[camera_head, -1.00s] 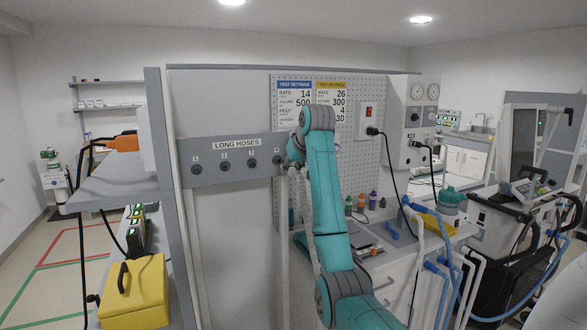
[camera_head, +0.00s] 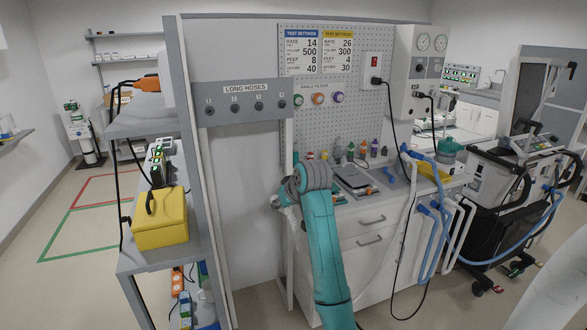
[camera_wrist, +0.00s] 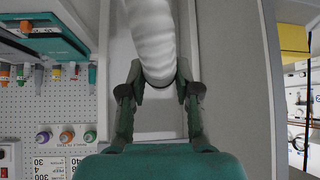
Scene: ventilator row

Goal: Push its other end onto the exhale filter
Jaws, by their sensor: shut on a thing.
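My gripper (camera_wrist: 157,92) is shut on a white ribbed hose (camera_wrist: 152,38) in the wrist view. The hose runs up out of the top of that picture, and its other end is out of sight. In the head view my arm hides most of the gripper, and a pale length of hose (camera_head: 293,228) hangs beside the arm. I cannot make out which part is the exhale filter. A ventilator on a wheeled cart (camera_head: 492,180) stands at the right, with blue hoses on it.
A counter with drawers (camera_head: 372,222) stands behind my arm, with white and blue hoses hanging at its right end. Round coloured filters (camera_head: 318,98) hang on the pegboard (camera_head: 350,120). A shelf with a yellow case (camera_head: 160,218) is at the left.

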